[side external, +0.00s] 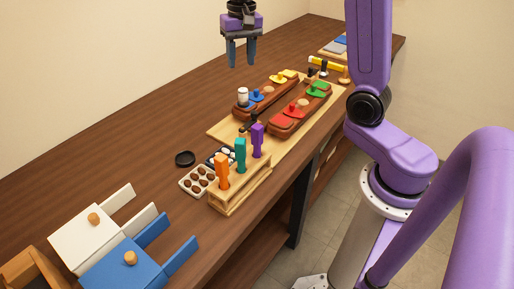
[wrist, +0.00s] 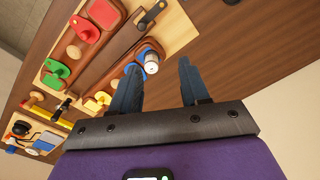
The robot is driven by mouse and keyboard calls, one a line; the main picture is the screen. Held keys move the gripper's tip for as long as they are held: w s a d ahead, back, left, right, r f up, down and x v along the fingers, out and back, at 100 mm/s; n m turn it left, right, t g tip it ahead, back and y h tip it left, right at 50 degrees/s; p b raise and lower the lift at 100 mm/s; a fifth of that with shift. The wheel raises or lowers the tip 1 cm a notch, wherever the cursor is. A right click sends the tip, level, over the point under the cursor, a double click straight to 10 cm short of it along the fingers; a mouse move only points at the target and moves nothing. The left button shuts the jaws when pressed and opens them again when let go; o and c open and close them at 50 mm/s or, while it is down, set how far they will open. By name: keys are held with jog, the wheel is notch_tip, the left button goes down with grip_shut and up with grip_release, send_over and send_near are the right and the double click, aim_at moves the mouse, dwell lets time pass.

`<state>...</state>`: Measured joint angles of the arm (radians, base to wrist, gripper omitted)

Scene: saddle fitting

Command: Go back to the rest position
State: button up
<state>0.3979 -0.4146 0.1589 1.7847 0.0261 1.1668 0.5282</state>
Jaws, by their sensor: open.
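My gripper (side external: 241,52) is at the top of the side external view, high above the far part of the table. Its two blue fingers are apart with nothing between them. In the wrist view my gripper (wrist: 160,85) also shows open and empty. Below it a wooden board (side external: 228,140) holds two long reddish-brown wooden bases. The far base (side external: 265,100) carries a white cylinder (side external: 243,97), a blue piece (side external: 256,94) and a yellow piece (side external: 279,77). The near base (side external: 287,124) carries a red piece (side external: 291,111) and a green piece (side external: 318,89).
A wooden rack (side external: 233,199) holds orange, teal and purple upright pieces. Beside it are a tray of brown round pieces (side external: 196,181) and a black ring (side external: 185,158). The table's left far side is clear.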

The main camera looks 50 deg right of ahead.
jog(key=s+a+n, duration=0.3)
jog(key=s, duration=0.1)
jog(key=s+a+f+n, duration=0.1)
jog(key=s+a+n, duration=0.2)
jog(key=s, duration=0.2)
jog(key=s+a+f+n, duration=0.1)
jog(key=s+a+n, duration=0.2)
jog(key=s+a, duration=0.1)
jog(key=shift+s+f, duration=0.15)
jog(key=shift+s, duration=0.3)
jog(key=s+f+n, duration=0.3)
jog(key=s+n, duration=0.6)
jog(key=s, duration=0.7)
jog(key=shift+d+f+n, duration=0.3)
jog(key=shift+f, duration=0.1)
